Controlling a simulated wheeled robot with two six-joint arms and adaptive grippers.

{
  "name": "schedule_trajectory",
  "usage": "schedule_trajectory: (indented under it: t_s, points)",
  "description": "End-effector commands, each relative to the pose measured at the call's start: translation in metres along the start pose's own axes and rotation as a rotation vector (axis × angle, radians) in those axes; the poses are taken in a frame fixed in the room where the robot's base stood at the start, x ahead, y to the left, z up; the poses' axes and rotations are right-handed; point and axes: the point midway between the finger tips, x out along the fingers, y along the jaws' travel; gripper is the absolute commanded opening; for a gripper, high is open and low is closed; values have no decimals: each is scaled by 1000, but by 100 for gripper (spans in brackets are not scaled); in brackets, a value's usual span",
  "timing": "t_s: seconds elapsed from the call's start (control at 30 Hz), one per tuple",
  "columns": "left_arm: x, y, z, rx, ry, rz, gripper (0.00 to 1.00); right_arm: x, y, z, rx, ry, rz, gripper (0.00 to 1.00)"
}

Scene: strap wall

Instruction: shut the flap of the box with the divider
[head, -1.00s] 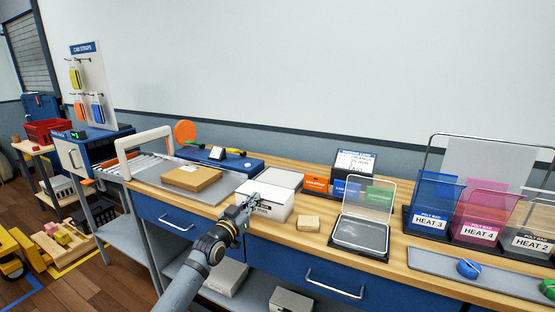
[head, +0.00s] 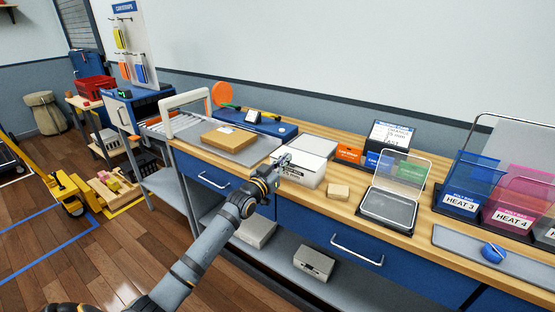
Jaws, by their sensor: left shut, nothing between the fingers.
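A white box (head: 305,177) with dark print on its front stands on the wooden workbench. A pale flat panel (head: 313,146) shows right behind it; I cannot tell whether it is the box's flap folded back or a separate thing. No divider can be made out from here. My left gripper (head: 284,160) is shut and empty at the box's upper left, overlapping its top edge; I cannot tell whether it touches. The gripper hides part of the box's left side. My right gripper is not in view.
A brown carton (head: 228,136) lies on a grey plate to the left. A small tan block (head: 338,192) and a case with a raised clear lid (head: 386,207) stand to the right. Blue and pink bins are farther right. Blue drawers with handles (head: 357,252) front the bench.

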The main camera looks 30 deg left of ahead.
Motion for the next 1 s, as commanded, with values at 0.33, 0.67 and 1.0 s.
schedule_trajectory:
  t_s: [0.33,0.67,1.0]
  points:
    - [-62,0,9,1,-4,2,0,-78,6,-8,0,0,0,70]
    - [-82,0,20,1,2,2,0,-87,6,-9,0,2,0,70]
    - [-88,-6,47,3,-52,-19,0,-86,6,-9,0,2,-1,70]
